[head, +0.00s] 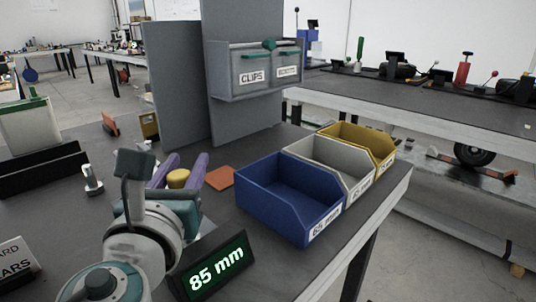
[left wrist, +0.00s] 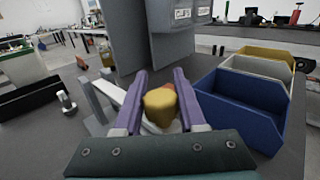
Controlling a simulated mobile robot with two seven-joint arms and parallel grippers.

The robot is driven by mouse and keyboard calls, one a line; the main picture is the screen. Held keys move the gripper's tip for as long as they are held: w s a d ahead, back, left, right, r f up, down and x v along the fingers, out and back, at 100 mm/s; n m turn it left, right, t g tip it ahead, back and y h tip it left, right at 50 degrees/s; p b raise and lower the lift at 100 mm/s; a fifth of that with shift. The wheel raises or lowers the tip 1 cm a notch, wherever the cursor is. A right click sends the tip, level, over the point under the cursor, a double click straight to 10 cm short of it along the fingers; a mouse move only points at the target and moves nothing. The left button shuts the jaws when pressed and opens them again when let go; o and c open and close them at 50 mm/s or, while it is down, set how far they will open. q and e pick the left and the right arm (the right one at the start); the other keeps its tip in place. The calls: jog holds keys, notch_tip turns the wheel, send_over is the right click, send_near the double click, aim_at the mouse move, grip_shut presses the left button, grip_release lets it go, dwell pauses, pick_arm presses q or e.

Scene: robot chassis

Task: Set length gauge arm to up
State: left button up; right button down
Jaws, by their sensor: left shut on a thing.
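A dark display reading "85 mm" in green and white (head: 217,267) stands at the front of the table in the head view. My left gripper (head: 181,166) has purple fingers on both sides of a yellow knob (head: 178,179) behind the display. In the left wrist view the yellow knob (left wrist: 160,106) sits between the fingers, with a pale round part beneath it and a pale grey bar (left wrist: 95,102) to its left. I cannot tell which part is the gauge arm or how it is set; my gripper and wrist hide much of it. My right gripper is not in view.
A blue bin (head: 285,200), a grey bin (head: 330,160) and a yellow bin (head: 360,142) stand in a row at right. A grey panel (head: 180,85) rises behind. A small metal post (head: 92,180) and a black holder (head: 40,170) stand at left.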

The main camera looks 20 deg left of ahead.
pick_arm(q)
grip_shut()
dwell(0.6)
